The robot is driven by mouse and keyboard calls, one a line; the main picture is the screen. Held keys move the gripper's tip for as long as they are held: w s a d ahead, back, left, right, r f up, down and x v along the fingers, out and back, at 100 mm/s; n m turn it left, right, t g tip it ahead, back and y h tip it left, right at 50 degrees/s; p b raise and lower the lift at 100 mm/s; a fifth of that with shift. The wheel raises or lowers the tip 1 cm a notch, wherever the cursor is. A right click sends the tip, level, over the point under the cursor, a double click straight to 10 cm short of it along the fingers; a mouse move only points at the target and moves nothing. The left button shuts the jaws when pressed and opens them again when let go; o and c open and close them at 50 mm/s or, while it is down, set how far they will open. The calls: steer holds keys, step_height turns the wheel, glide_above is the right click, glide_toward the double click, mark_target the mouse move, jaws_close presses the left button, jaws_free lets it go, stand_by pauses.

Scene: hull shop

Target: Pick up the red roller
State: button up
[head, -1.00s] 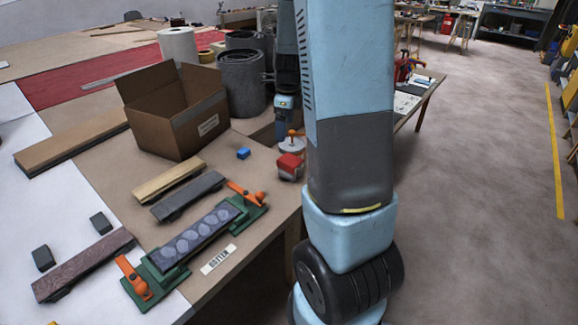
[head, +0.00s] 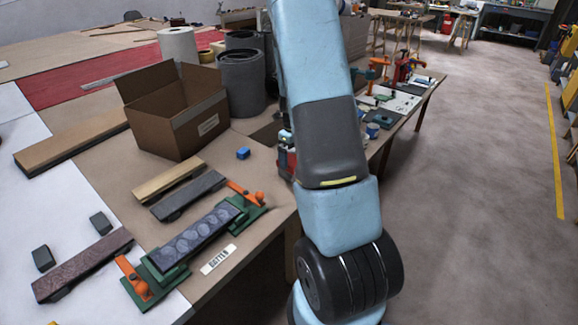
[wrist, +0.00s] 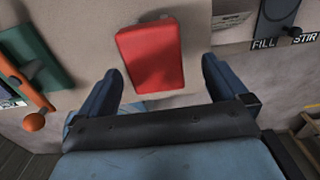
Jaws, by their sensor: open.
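The red roller (wrist: 152,57) shows in the wrist view as a red, rounded-edged block on the tan tabletop. It lies between and slightly ahead of the two dark blue fingers of my gripper (wrist: 161,66). The fingers are apart, one on each side of it, with a gap to the red on both sides. In the head view, only a little red shows at the table's right edge, beside my arm; my arm hides most of that spot and most of my gripper.
In the head view, an open cardboard box (head: 203,125) and a blue block (head: 243,153) are to the left. A green fixture with orange handles (head: 150,278) is nearer. In the wrist view, FILL and STIR labels (wrist: 284,41) lie right; an orange-knobbed green part (wrist: 35,121) is left.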

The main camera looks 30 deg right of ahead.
steer(key=shift+w+a+f, duration=0.1)
steer(key=shift+a+f, duration=0.1)
steer(key=shift+f, duration=1.3)
steer(key=shift+w+a+f, duration=0.1)
steer(key=shift+a+f, duration=0.1)
steer(key=shift+f, duration=1.25)
steer(key=c, duration=1.5)
